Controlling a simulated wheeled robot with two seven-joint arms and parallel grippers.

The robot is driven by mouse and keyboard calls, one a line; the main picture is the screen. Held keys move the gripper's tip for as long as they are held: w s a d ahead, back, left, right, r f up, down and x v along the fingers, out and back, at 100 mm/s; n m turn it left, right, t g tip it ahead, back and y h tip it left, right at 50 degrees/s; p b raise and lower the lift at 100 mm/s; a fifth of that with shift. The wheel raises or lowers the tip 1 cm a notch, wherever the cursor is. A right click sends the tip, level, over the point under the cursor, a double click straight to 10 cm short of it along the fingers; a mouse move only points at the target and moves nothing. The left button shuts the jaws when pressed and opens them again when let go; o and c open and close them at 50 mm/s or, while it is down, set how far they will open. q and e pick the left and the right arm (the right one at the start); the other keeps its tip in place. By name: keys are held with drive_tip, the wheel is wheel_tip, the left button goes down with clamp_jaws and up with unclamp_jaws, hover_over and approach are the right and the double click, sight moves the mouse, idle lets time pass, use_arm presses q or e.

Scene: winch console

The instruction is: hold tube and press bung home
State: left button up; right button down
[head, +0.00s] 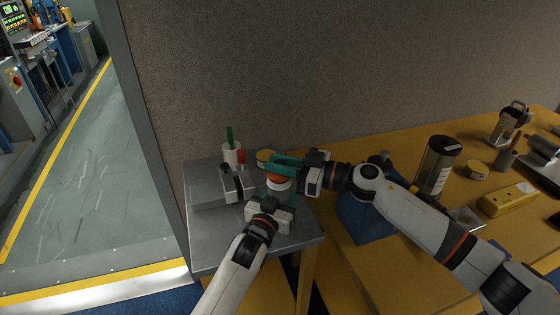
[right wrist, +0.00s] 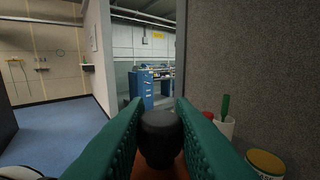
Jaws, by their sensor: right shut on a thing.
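My right gripper (head: 276,161) reaches in from the right with its teal fingers level above the grey table. In the right wrist view its fingers are shut on a black bung (right wrist: 159,138). An orange-brown surface shows just below the bung. In the head view an orange and white upright piece (head: 279,184), which looks like the tube, stands under the right fingers. Whether the bung touches it is hidden. My left gripper (head: 275,199) comes from the front, close against this piece. Its fingertips are too hidden to tell whether they grip it.
A white cup (head: 232,154) with a green pen stands behind on the grey table (head: 205,190). Grey blocks (head: 229,188) and a red-topped item sit left of the grippers. A yellow tin (right wrist: 265,162) is near. The yellow bench (head: 400,150) at right holds a dark canister (head: 437,165).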

drive_tip(key=shift+f, duration=0.35)
drive_tip(key=c, duration=1.2)
unclamp_jaws()
drive_tip(key=shift+o, duration=0.2)
drive_tip(key=shift+d, duration=0.1)
drive_tip(key=v, duration=1.1)
drive_tip(key=shift+s+d, duration=0.25)
drive_tip(key=shift+d, duration=0.05)
use_arm(q)
drive_tip(key=o, duration=1.3)
drive_tip(key=shift+o, duration=0.2)
drive_tip(key=shift+s, duration=0.15)
